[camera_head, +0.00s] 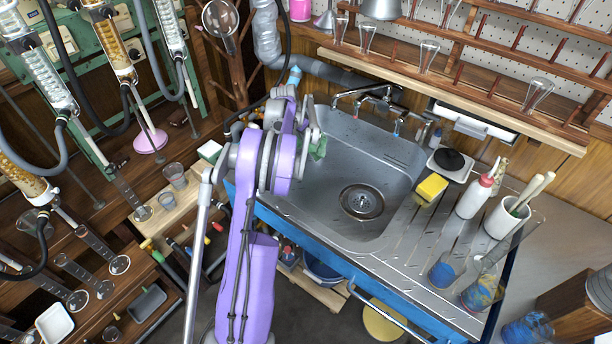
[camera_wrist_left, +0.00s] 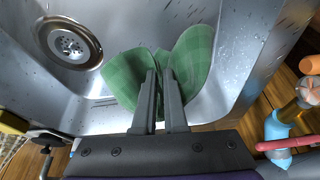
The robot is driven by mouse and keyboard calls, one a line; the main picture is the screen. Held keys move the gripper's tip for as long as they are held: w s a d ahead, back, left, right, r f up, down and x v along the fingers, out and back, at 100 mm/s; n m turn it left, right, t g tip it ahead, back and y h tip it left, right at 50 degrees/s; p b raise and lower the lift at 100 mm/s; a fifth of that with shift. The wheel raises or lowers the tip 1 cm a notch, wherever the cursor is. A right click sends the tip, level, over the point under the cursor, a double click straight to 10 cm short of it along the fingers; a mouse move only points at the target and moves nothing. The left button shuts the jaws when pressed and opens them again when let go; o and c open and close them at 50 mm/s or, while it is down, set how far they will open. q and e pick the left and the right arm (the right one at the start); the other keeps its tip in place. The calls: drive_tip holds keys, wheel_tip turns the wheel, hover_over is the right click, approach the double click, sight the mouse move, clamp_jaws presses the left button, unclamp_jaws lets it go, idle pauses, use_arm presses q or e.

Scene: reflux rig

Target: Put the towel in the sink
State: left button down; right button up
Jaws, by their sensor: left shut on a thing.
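The green plaid towel (camera_wrist_left: 192,62) hangs from my left gripper (camera_wrist_left: 160,78), which is shut on its middle so that it bulges out on both sides. In the head view, a small green piece of the towel (camera_head: 318,149) shows beside my purple arm, at the left side of the sink (camera_head: 345,130). The wrist view shows the towel over the steel basin (camera_wrist_left: 120,15), beside the drain (camera_wrist_left: 70,42). I cannot tell whether it touches the basin. My left gripper's fingers are mostly hidden by my arm in the head view. My right gripper is in neither view.
The faucet (camera_head: 378,98) stands at the sink's back edge. A yellow sponge (camera_head: 431,188), a white bottle (camera_head: 474,196) and a white cup (camera_head: 506,218) stand right of the basin. Glassware racks fill the left side. The basin around the drain (camera_head: 362,202) is clear.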

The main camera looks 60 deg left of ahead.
use_arm(q)
drive_tip(key=w+a+f+n+g+y, duration=0.1)
drive_tip(key=w+a+n, duration=0.2)
drive_tip(key=a, duration=0.2)
drive_tip(key=w+a+n+y, duration=0.1)
drive_tip(key=w+a+n, duration=0.1)
drive_tip(key=a+n, duration=0.25)
drive_tip(key=shift+m, duration=0.35)
drive_tip(key=s+d+f, duration=0.2)
drive_tip(key=d+f, duration=0.3)
drive_tip(key=s+d+f, duration=0.3)
drive_tip(key=d+f, duration=0.2)
drive_tip(key=d, duration=0.1)
drive_tip(key=s+d+f, duration=0.3)
drive_tip(key=d+f, duration=0.2)
drive_tip(key=shift+d, duration=0.4)
drive_tip(key=c, duration=0.6)
unclamp_jaws()
drive_tip(key=shift+w, duration=0.1)
